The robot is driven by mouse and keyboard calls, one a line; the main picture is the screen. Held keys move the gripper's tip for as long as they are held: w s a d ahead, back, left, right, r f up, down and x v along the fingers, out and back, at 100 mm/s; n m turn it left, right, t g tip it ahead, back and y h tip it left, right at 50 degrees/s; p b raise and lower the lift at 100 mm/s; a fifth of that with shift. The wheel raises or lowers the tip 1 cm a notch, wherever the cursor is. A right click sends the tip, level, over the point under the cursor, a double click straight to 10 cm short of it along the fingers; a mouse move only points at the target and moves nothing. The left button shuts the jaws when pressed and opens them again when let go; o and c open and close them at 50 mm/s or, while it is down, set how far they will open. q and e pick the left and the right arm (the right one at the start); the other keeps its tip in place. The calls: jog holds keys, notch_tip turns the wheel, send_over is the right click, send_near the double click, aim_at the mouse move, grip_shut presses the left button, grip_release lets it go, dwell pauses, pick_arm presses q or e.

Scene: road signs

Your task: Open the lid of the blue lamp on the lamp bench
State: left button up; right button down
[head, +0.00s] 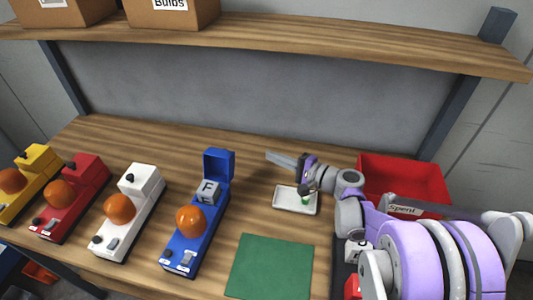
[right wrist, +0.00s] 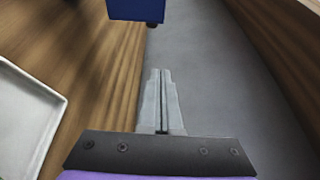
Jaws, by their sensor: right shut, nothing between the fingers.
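The blue lamp (head: 199,222) stands on the wooden lamp bench (head: 255,175), with an orange dome near its front. Its lid (head: 219,164) stands raised at the back end, and a grey block marked F (head: 208,191) shows in the open compartment. My right gripper (head: 270,157) is shut and empty, to the right of the lid and apart from it. In the right wrist view the shut fingers (right wrist: 162,100) point ahead, with the blue lid (right wrist: 137,9) at the top edge. My left gripper is not in view.
White (head: 127,212), red (head: 69,199) and yellow (head: 27,180) lamps stand to the left. A white tray (head: 283,207), a green mat (head: 270,268) and a red bin (head: 402,176) labelled Spent are on the right. A shelf (head: 300,38) with boxes runs above.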

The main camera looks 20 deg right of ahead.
jog(key=w+a+p, duration=0.1)
jog(key=w+a, duration=0.4)
jog(key=a, duration=0.3)
jog(key=shift+r+p, duration=0.15)
jog(key=shift+p, duration=0.25)
jog(key=shift+w, duration=0.1)
jog(key=shift+s+a+r, duration=0.5)
jog(key=shift+s+r, duration=0.15)
jog(key=shift+r, duration=0.15)
